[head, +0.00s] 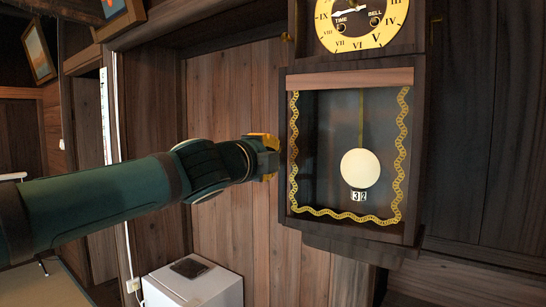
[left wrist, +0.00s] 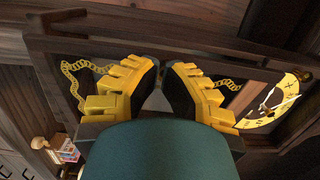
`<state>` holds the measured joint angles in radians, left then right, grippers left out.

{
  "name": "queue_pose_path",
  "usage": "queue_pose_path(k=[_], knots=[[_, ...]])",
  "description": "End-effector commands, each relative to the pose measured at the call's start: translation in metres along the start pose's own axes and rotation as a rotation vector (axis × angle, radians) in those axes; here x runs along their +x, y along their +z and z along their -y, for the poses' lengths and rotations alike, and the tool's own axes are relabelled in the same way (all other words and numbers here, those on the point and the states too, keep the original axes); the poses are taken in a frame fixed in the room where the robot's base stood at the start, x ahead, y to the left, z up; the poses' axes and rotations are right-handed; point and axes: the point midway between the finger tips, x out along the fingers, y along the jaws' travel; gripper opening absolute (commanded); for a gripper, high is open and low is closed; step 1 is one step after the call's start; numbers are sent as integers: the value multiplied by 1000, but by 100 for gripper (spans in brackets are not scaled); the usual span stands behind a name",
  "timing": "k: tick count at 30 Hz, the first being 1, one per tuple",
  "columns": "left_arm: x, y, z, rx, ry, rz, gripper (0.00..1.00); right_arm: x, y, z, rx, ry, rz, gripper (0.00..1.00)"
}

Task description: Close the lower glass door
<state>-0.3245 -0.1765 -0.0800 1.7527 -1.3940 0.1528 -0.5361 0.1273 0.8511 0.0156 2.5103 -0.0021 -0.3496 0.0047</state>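The lower glass door (head: 300,150) is the dark-framed pane with a wavy gold trim on the wall clock, below the dial. Its frame and trim also show behind my fingers in the left wrist view (left wrist: 75,95). I cannot tell whether the door stands slightly ajar. My left gripper (head: 270,158) is just left of the door's left edge, at about mid height. Whether it touches the frame is unclear. In the left wrist view its yellow fingers (left wrist: 162,68) are close at the tips, with nothing visible held between them. My right gripper is in neither view.
The gold dial (head: 361,25) is above the door, and a pale pendulum disc (head: 360,168) hangs behind the glass. A small gold knob (head: 287,37) juts out at the clock's upper left. A white box-shaped cabinet (head: 192,288) stands below my arm.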

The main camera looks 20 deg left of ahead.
Motion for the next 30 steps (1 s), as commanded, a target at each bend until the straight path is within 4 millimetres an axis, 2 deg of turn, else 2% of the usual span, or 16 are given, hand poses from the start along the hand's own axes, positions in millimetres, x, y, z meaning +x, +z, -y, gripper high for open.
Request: queue_pose_path(k=[6,12,30], knots=[[22,8,0,0,1,12,0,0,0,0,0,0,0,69],[31,11,0,-1,0,14,0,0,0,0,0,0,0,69],[33,11,0,0,0,14,0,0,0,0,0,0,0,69]])
